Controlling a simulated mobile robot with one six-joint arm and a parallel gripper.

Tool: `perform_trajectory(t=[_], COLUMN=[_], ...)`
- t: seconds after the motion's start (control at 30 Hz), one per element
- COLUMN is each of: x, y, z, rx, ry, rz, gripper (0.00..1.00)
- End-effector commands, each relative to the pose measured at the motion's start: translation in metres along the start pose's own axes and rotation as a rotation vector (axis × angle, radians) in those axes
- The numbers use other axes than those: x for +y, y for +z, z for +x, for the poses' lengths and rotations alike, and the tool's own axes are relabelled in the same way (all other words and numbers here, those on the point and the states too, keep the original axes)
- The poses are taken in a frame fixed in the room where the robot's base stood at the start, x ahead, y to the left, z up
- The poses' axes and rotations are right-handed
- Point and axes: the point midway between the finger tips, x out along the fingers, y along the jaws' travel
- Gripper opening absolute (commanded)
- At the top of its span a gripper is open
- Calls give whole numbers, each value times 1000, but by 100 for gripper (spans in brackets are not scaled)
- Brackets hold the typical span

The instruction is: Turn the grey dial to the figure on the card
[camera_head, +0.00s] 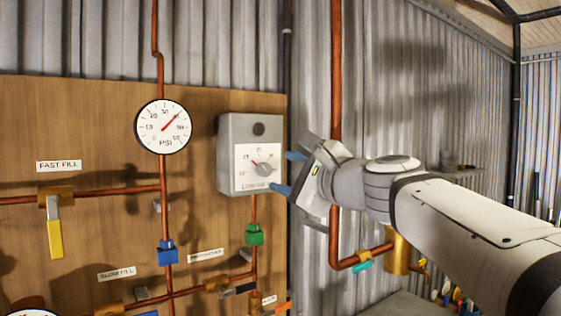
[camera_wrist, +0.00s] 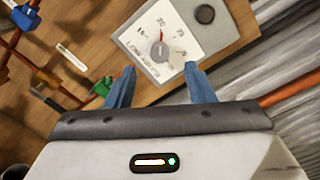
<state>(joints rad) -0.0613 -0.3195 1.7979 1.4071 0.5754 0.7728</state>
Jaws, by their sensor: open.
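The grey dial (camera_head: 264,169) sits on the white scale plate of a grey box on the wooden board. In the wrist view the dial (camera_wrist: 160,51) shows a red pointer mark, and figures ring it; most are too small to read surely. My gripper (camera_head: 287,172) is open, its two blue fingers pointing at the dial from the right. In the wrist view the fingers of my gripper (camera_wrist: 159,70) are spread, with the dial beyond and between them, apart from it. I cannot make out a card bearing a figure.
A round PSI gauge (camera_head: 163,126) is left of the grey box (camera_head: 232,128). A dark round knob (camera_head: 259,128) is above the dial. A green valve (camera_head: 254,235) is below. A vertical copper pipe (camera_head: 336,80) runs close behind my gripper.

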Motion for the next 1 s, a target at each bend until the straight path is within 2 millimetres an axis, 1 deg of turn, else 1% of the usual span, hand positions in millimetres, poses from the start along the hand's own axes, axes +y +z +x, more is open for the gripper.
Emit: perform_trajectory(t=[0.03,0.1,0.2,0.3,0.4,0.53,0.63,0.9,1.0], x=[-12,-13,-11,-8,-3,2,4,2,1], y=[10,13,12,10,6,2,0,-2,-3], z=[0,1,0,-3,-5,-5,3,45,58], rx=[-3,-6,-1,10,21,29,29,29,29], ry=[-1,-9,-23,-40,-53,-63,-63,-61,-62], rz=[94,245,454,628,747,818,827,825,824], gripper=[48,48,48,48,48,48,48,48,48])
